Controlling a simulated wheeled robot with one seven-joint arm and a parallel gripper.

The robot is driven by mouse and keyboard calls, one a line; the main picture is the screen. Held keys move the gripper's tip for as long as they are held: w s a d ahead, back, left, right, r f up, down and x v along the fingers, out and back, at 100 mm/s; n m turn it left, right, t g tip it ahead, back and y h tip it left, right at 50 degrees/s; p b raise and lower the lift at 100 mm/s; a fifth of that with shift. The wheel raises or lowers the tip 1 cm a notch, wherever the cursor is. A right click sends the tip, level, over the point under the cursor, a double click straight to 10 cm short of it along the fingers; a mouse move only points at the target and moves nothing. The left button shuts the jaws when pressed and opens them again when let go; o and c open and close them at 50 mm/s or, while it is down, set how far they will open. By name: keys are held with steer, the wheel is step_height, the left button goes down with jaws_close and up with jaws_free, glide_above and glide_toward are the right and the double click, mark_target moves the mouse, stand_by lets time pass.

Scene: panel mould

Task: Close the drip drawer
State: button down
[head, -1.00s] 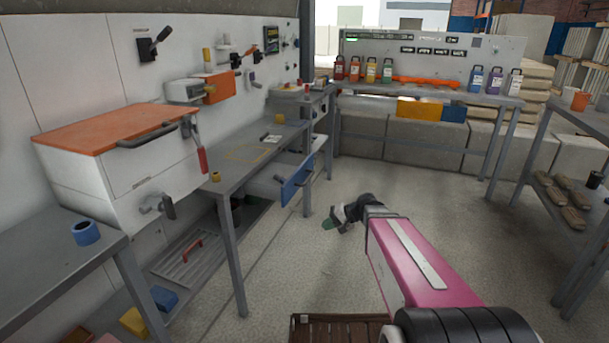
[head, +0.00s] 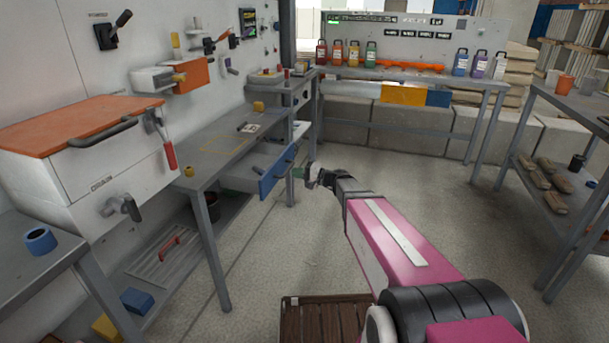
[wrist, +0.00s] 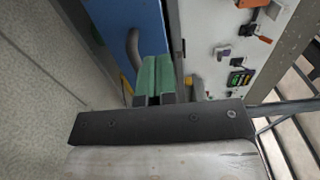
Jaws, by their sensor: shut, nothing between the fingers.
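The drip drawer, with a blue front (head: 277,172), sticks out from under the grey workbench in the head view. Its blue front also shows in the wrist view (wrist: 128,28), with a dark curved handle (wrist: 132,52) on it. My gripper (head: 298,173) is shut and empty, just right of the drawer front. In the wrist view its green fingertips (wrist: 154,72) are together, close to the blue front beside the handle. I cannot tell whether they touch it.
The grey workbench (head: 215,140) runs along the wall, with a leg (head: 212,255) near me. A white box with an orange lid (head: 75,125) stands at the left. A slatted wooden crate (head: 325,320) is on the floor below my arm. The floor in the middle is clear.

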mark_target(272, 168)
steer(key=x, duration=0.8)
steer(key=shift+a, duration=0.15)
steer(key=shift+a, duration=0.1)
steer(key=x, duration=1.4)
steer(key=shift+w+a+f, duration=0.1)
